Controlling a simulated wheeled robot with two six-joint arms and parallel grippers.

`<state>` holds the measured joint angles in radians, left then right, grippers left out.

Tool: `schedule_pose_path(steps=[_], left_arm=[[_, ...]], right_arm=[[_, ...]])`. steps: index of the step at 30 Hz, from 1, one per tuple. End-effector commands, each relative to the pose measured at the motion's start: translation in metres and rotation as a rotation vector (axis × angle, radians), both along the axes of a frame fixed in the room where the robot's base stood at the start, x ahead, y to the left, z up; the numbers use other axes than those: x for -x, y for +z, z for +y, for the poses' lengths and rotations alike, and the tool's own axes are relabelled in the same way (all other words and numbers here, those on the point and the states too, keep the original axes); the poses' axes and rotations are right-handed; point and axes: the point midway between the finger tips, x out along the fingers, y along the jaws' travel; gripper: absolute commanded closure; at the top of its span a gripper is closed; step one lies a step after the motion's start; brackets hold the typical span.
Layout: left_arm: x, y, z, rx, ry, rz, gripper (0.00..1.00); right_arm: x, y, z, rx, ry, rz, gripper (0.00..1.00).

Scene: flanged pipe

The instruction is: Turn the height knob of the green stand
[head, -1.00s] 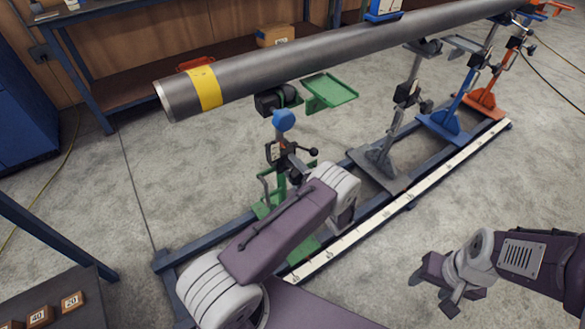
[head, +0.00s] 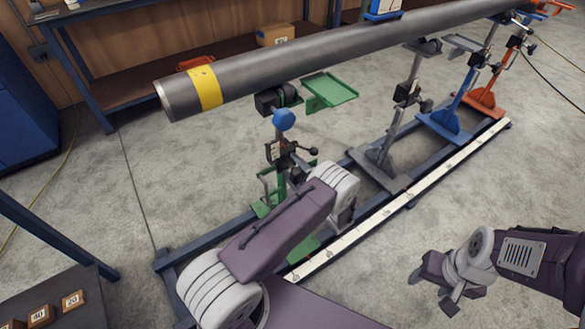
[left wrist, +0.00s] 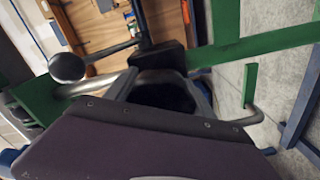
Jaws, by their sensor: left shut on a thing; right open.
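The green stand (head: 272,182) is under the near end of the pipe, with a green tray (head: 330,90) at its top. A blue round part (head: 284,119) and a black ball-ended lever (head: 313,151) show on its upright. In the left wrist view, the ball of a lever (left wrist: 68,67) is at upper left, beside green bars (left wrist: 250,45). My left gripper (left wrist: 168,90) is shut at a dark part of the stand; its fingertips and what they grip are mostly hidden. In the head view my arm covers it. My right gripper (head: 436,288) is open and empty, low at right, over bare floor.
The grey pipe (head: 270,68) with a yellow band (head: 205,88) rests across the stands. Grey (head: 390,140), blue (head: 446,120) and orange (head: 485,100) stands follow along the rail (head: 410,188). A workbench (head: 115,95) is behind. The floor at right is clear.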

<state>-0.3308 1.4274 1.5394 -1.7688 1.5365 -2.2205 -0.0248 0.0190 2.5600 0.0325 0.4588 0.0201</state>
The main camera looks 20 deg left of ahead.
Motion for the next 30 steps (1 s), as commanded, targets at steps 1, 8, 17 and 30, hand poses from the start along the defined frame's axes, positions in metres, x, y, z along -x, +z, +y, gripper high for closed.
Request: schedule_pose_path(steps=[1, 8, 17, 30], left_arm=[[0.001, -0.002, 0.000, 0.002, 0.000, 0.004, 0.78], [0.000, -0.001, 0.000, 0.001, 0.000, 0.002, 0.16], [0.008, 0.001, -0.015, 0.001, -0.005, 0.002, 0.16], [0.046, -0.001, -0.078, 0.001, -0.001, 0.002, 0.16]], right_arm=[[0.000, 0.000, 0.000, 0.000, 0.000, 0.000, 0.46], [0.000, 0.000, 0.000, 0.000, 0.000, 0.000, 0.46], [0.000, 0.005, 0.000, 0.000, 0.000, 0.000, 0.46], [0.000, 0.014, 0.000, 0.000, 0.000, 0.000, 0.46]])
